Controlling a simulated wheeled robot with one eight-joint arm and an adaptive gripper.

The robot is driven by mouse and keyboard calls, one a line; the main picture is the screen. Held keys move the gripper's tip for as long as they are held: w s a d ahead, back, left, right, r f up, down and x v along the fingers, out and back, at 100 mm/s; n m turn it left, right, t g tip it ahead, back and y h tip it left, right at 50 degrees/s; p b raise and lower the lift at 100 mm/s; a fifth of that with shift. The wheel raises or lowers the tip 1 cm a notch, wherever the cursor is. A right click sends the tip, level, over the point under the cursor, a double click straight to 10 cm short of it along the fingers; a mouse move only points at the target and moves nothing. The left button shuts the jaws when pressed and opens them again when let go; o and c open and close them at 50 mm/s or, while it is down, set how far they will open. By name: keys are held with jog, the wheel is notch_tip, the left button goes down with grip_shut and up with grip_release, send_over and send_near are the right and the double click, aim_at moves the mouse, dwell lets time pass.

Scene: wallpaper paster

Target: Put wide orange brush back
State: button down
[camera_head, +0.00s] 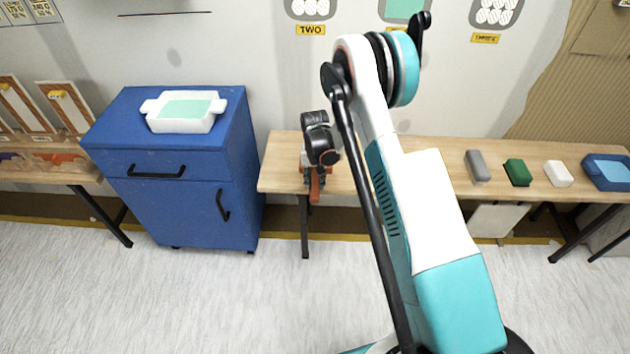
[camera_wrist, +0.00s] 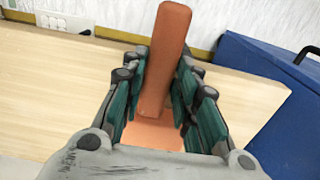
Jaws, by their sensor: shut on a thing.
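My gripper (camera_wrist: 160,75) is shut on the wide orange brush (camera_wrist: 168,45), with its dark green finger pads on both sides of it. The brush's long flat orange part points away from the wrist, and a paler orange part (camera_wrist: 155,133) lies nearer the palm. In the head view my gripper (camera_head: 314,180) is at the left end of the wooden table, pointing down, and only a little of the orange brush (camera_head: 316,190) shows there. Whether the brush touches the table cannot be told.
A blue cabinet (camera_head: 178,210) stands left of the wooden table (camera_head: 440,155), with a white paste tray (camera_head: 185,122) on top. Grey (camera_head: 478,166), green (camera_head: 517,172) and white (camera_head: 558,174) blocks and a blue tray (camera_head: 592,182) sit at the table's right. Another table (camera_head: 60,178) with framed boards is far left.

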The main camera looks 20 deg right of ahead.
jog(key=c, duration=1.2)
grip_release()
jog(key=shift+c, duration=0.2)
jog(key=shift+f, duration=0.15)
jog(key=s+r+t+p, duration=0.1)
jog(key=s+r+p, duration=0.15)
jog(key=r, duration=1.25)
jog(key=s+r+t+p, duration=0.1)
jog(key=s+r+p, duration=0.15)
jog(key=r, duration=1.25)
jog(key=s+r+n+t, duration=0.1)
jog(key=s+r+n, duration=0.1)
jog(key=s+r, duration=0.65)
jog(key=s+r+t, duration=0.2)
jog(key=s+r, duration=0.1)
jog(key=s, duration=0.7)
jog(key=s+r+n+t, duration=0.1)
jog(key=s+r+t, duration=0.1)
jog(key=s, duration=0.8)
jog(key=shift+s+r+n+p, duration=0.3)
jog(key=shift+s+r+p, duration=0.1)
jog(key=shift+r, duration=0.5)
